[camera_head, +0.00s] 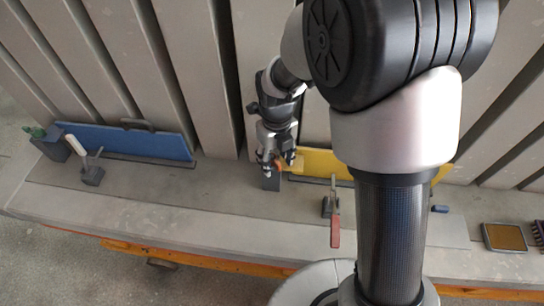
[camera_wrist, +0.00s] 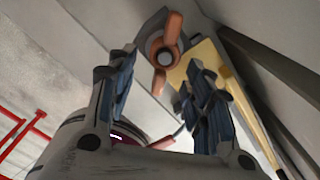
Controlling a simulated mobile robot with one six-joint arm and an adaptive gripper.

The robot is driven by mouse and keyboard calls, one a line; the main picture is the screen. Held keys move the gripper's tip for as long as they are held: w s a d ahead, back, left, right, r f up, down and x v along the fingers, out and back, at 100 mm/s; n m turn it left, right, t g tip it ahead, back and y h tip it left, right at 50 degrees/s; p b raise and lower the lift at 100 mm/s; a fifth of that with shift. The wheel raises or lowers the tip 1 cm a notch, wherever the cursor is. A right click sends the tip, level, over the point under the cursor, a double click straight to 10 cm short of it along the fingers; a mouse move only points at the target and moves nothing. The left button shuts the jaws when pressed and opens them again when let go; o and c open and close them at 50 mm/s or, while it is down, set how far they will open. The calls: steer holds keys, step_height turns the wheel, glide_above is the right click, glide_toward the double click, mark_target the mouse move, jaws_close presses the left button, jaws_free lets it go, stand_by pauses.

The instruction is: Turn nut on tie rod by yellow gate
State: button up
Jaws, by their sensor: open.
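The orange wing nut (camera_wrist: 172,35) sits around the round grey end of the tie rod (camera_wrist: 165,58) in the wrist view. In the head view the nut (camera_head: 280,167) shows only in part beside my gripper (camera_head: 277,161), above a dark grey block (camera_head: 271,183). The yellow gate (camera_head: 318,163) stands just right of it, partly hidden by my arm; it also shows in the wrist view (camera_wrist: 205,62). My gripper (camera_wrist: 161,68) is open, one finger on each side of the nut in the picture. Contact cannot be told.
A blue gate (camera_head: 130,141) stands at the left, with a green nut (camera_head: 35,132) on a block and a white-handled lever (camera_head: 78,146). A red-handled lever (camera_head: 335,230) stands in front of the yellow gate. A brown-topped tray (camera_head: 506,238) lies at the right. Ribbed panels rise behind.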

mark_target(276, 161)
step_height(276, 161, up, 12)
steer(key=shift+f, duration=0.25)
steer(key=shift+o, duration=0.2)
